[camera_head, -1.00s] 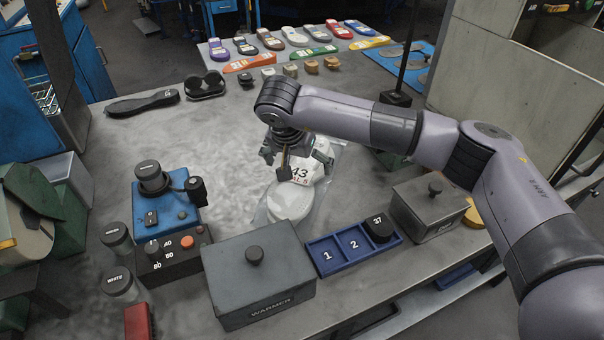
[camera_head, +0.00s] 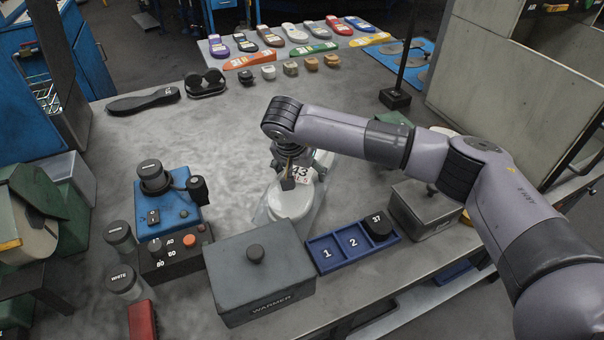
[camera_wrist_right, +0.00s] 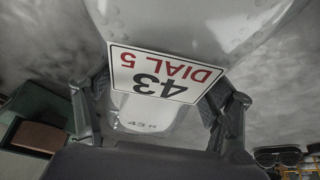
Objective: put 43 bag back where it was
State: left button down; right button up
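The 43 bag (camera_head: 292,203) is a clear bag lying on the grey bench, with a white piece inside and a white card reading "43 DIAL 5". In the right wrist view the card (camera_wrist_right: 165,75) is upside down, and a white piece marked "43 R" (camera_wrist_right: 145,115) lies below it. My right gripper (camera_head: 289,180) is low over the bag and hides part of the card. Its two fingers (camera_wrist_right: 158,112) stand well apart on either side of the bag; they look open, and contact is not clear. My left gripper is not in view.
A blue tray (camera_head: 327,270) with slots 1 and 2 and a black puck marked 37 (camera_head: 377,225) is in front. Beside it stand a grey warmer box (camera_head: 262,280) and a lidded box (camera_head: 425,210). Coloured soles line the back.

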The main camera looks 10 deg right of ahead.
jog(key=c, duration=1.1)
jog(key=shift+c, duration=0.8)
jog(key=shift+r, duration=0.1)
